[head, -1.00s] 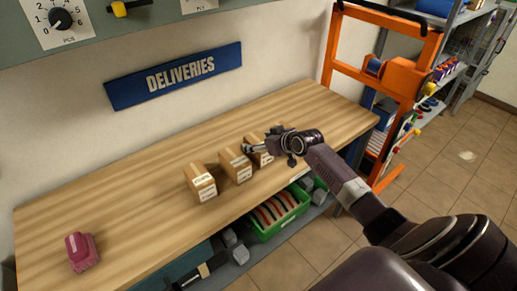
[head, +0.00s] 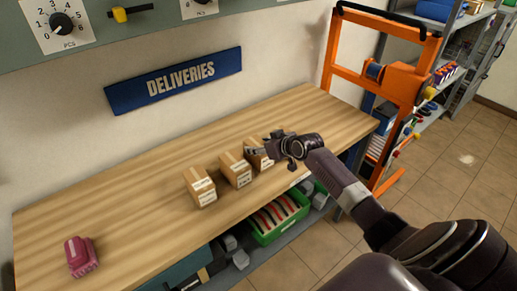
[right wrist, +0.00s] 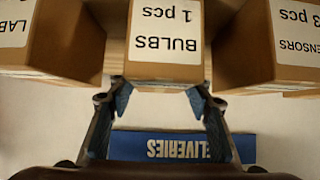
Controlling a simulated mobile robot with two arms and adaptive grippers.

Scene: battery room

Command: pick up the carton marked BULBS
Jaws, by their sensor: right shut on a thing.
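The carton marked BULBS (right wrist: 165,72) shows upside down in the right wrist view, its white label reading "BULBS 1 pcs". My right gripper (right wrist: 159,92) has a finger at each side of this carton and is shut on it. In the head view the right gripper (head: 256,150) is at the third carton from the left (head: 262,162), partly covering it. I cannot tell whether the carton is clear of the bench. My left gripper is not in view.
On the wooden bench (head: 130,210), the SENSORS carton (right wrist: 262,72) and a carton labelled LAB... (right wrist: 60,60) stand close on either side. A pink device (head: 81,257) is at far left. A green crate (head: 268,236) sits below, an orange frame (head: 345,55) at right.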

